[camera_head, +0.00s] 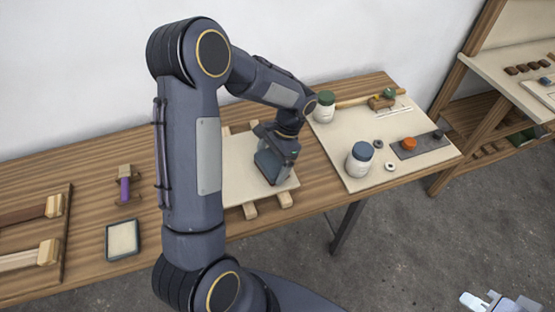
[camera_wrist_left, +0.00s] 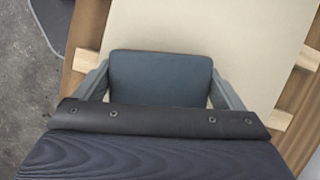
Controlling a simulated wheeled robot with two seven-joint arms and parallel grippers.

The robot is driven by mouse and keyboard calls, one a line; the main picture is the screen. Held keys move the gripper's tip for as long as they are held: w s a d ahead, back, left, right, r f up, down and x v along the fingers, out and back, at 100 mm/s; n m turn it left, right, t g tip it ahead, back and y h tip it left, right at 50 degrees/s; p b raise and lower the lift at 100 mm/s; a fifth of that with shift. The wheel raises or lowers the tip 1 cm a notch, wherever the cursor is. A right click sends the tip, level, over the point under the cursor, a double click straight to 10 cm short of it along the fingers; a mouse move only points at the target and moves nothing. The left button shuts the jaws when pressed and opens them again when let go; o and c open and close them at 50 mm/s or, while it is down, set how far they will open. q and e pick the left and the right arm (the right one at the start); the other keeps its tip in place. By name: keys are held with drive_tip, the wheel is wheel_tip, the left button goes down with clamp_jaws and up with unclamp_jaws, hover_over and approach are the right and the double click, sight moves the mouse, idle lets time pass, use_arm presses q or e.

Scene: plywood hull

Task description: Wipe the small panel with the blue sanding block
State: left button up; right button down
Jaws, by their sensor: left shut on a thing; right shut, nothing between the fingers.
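The small pale panel (camera_head: 236,190) lies on wooden strips on the workbench, and it fills the upper part of the left wrist view (camera_wrist_left: 225,35). My left gripper (camera_head: 278,156) is over the panel, pointing down, shut on the blue sanding block (camera_head: 271,168). In the left wrist view the sanding block (camera_wrist_left: 160,78) sits between the two fingers, near one edge of the panel. It looks at or just above the panel; I cannot tell if they touch. My right gripper (camera_head: 490,303) is shut and empty at the lower right, away from the bench, partly cut off.
A pale board (camera_head: 335,150) to the right holds a green-lidded jar (camera_head: 324,108), a blue-lidded jar (camera_head: 360,160) and small parts. To the left are a purple-handled tool (camera_head: 124,188) and a shallow dark-rimmed tray (camera_head: 122,240). A shelf unit (camera_head: 480,80) stands at the right.

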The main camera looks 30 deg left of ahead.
sight(255, 175)
use_arm(q)
drive_tip(key=shift+s+a+r, duration=0.1)
drive_tip(key=shift+s+a, duration=1.15)
drive_tip(key=shift+s, duration=0.2)
drive_tip(key=shift+s+a, duration=1.2)
drive_tip(key=shift+s, duration=0.25)
drive_tip(key=shift+w+d+f, duration=0.15)
drive_tip(key=shift+w+d, duration=0.5)
drive_tip(key=shift+w, duration=0.1)
drive_tip(key=shift+w+d+f, duration=0.15)
drive_tip(key=shift+w+d, duration=0.5)
drive_tip(key=shift+w, duration=0.05)
drive_tip(key=shift+c, duration=0.3)
drive_tip(key=shift+w+d+r+p, duration=0.1)
drive_tip(key=shift+w+d+p, duration=0.15)
drive_tip(key=shift+w+d, duration=1)
drive_tip(key=shift+w+d+r+p, duration=0.1)
drive_tip(key=shift+w+d+p, duration=0.1)
drive_tip(key=shift+w+d, duration=1)
drive_tip(key=shift+w+a+r, duration=0.15)
drive_tip(key=shift+w+a, duration=0.1)
drive_tip(key=shift+r+p, duration=2.25)
drive_tip(key=shift+r, duration=0.65)
wheel_tip(255, 175, up, 3)
drive_tip(key=shift+p, duration=1.15)
